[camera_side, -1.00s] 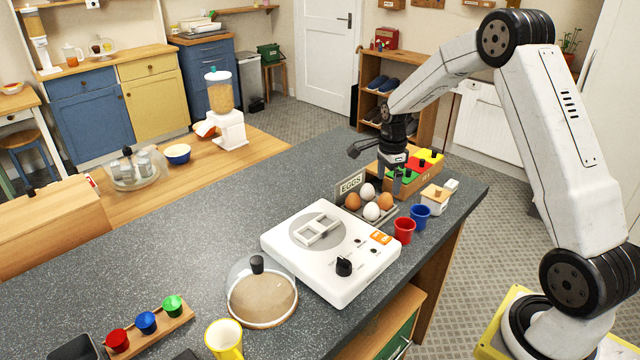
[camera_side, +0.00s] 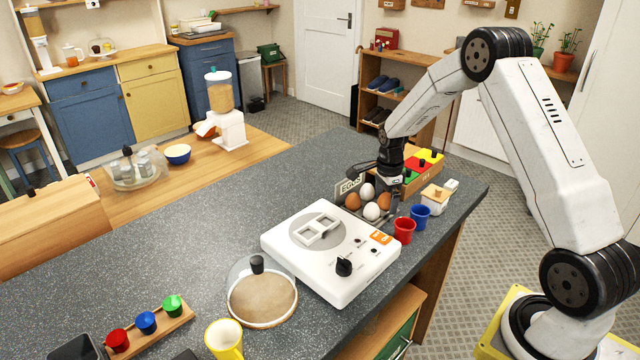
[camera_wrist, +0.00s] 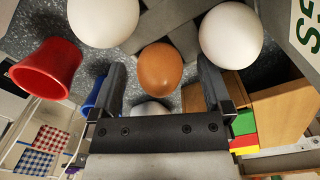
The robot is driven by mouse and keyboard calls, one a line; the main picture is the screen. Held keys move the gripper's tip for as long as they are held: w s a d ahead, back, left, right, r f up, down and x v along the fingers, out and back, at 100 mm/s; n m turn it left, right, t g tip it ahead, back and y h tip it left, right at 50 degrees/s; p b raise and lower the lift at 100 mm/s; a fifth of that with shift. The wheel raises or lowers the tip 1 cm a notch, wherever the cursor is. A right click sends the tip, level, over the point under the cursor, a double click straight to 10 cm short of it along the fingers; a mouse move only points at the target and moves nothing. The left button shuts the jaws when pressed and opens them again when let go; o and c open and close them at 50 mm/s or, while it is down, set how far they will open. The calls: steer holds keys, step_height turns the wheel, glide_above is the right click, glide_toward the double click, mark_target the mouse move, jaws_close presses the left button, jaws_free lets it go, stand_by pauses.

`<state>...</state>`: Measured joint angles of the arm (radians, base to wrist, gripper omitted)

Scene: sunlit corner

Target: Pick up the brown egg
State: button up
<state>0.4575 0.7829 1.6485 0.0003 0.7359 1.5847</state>
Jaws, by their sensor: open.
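A brown egg (camera_side: 385,202) sits at the right of the egg group, beside two white eggs (camera_side: 371,211) (camera_side: 367,191). A second brown egg (camera_side: 352,201) is at the group's left. My gripper (camera_side: 393,198) is low over the right brown egg, jaws open and pointing down. In the wrist view the brown egg (camera_wrist: 160,68) lies between the two open fingers of my gripper (camera_wrist: 161,75), with a gap on each side. One white egg (camera_wrist: 103,18) is beyond the left finger, the other (camera_wrist: 231,35) beyond the right. The EGGS sign (camera_side: 349,186) stands behind.
The red cup (camera_side: 404,230) and blue cup (camera_side: 420,216) stand just in front. A wooden box with coloured blocks (camera_side: 424,172) is close behind my gripper.

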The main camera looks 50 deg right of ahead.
stand_by(0.4)
steer(key=c, duration=0.9)
steer(key=shift+r, duration=0.2)
steer(key=shift+r, duration=1.5)
steer(key=s+a+r, duration=0.1)
steer(key=s+r, duration=0.2)
steer(key=s, duration=0.1)
steer(key=s+a+r, duration=0.2)
steer(key=s+r, duration=0.1)
steer(key=s, duration=0.1)
steer(key=s+a+r, duration=0.2)
steer(key=s+r, duration=0.1)
steer(key=s, duration=0.2)
steer(key=shift+r, duration=0.3)
